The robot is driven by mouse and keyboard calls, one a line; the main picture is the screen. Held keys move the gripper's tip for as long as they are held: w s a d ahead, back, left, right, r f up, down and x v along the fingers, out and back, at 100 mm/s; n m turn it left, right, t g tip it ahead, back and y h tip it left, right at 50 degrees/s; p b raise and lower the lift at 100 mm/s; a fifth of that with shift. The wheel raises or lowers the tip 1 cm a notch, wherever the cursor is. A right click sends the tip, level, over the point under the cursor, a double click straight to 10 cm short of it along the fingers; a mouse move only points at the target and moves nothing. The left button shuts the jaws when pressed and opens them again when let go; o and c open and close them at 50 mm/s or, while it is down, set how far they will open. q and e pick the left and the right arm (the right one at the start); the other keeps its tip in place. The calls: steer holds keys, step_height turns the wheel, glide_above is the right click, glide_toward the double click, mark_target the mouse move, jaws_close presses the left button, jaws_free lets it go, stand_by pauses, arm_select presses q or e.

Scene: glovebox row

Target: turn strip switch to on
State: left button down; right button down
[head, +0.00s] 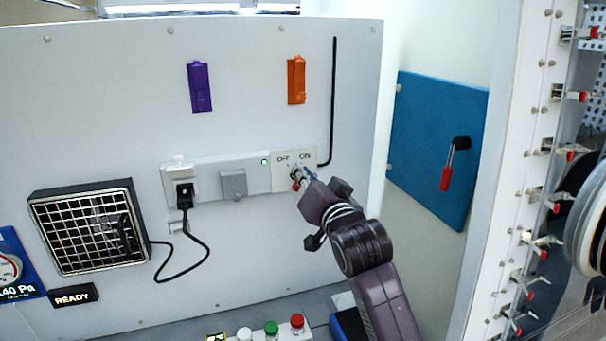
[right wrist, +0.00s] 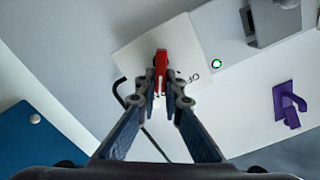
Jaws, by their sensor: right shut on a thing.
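The power strip (head: 220,180) is mounted on the white panel. Its right end is a pale switch plate (head: 280,180) marked OFF on the left and ON on the right. A small red switch lever (head: 296,186) shows at the plate beside my right gripper (head: 303,176). In the right wrist view, the fingertips (right wrist: 162,92) are closed around the red lever (right wrist: 161,60), which sticks out past them. The fingers partly hide the lever's base, so I cannot tell its exact setting. My left gripper is not in view.
A green light (head: 264,162) glows on the strip. A black plug (head: 184,192) sits in its left socket, with a cable to the square grille unit (head: 90,230). Purple (head: 200,87) and orange (head: 296,80) holders hang above. A blue board (head: 430,140) stands right.

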steer(key=c, duration=2)
jaws_free()
steer(key=shift+c, duration=0.2)
steer(key=v, duration=1.2)
